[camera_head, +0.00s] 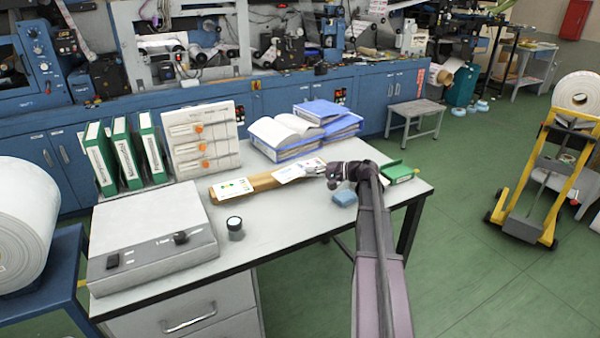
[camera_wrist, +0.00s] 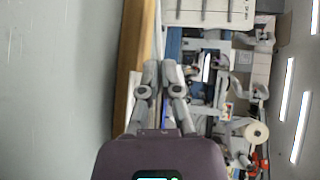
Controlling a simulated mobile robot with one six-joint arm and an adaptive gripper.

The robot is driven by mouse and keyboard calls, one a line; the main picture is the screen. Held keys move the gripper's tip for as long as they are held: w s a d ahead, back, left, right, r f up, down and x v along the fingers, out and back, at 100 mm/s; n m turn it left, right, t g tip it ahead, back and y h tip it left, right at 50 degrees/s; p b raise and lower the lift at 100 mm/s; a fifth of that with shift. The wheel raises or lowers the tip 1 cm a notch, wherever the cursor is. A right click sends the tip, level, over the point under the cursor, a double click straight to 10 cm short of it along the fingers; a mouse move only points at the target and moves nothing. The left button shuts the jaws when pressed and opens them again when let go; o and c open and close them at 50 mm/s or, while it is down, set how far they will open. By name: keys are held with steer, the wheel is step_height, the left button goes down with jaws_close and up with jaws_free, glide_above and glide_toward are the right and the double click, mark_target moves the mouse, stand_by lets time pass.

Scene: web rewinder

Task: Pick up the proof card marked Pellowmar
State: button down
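A wooden board (camera_head: 262,183) lies across the table, with a white card bearing green and yellow marks (camera_head: 232,187) on its left end. Another white card or sheet (camera_head: 291,172) lies at an angle near its right end, beside my gripper (camera_head: 326,171). The name Pellowmar is too small to read on either. In the wrist view my gripper's fingertips (camera_wrist: 160,72) are close together beside the board (camera_wrist: 134,65). A thin white edge shows around the tips; whether it is between them is unclear.
The table's front middle is clear.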

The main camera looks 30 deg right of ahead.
steer(key=r+p+v, duration=0.1)
steer(key=p+v, duration=0.1)
steer(key=v, duration=0.5)
steer(key=shift+s+d+r, duration=0.1)
steer(key=shift+d+r, duration=0.05)
steer(key=shift+r+p, duration=0.15)
steer(key=shift+p, duration=0.15)
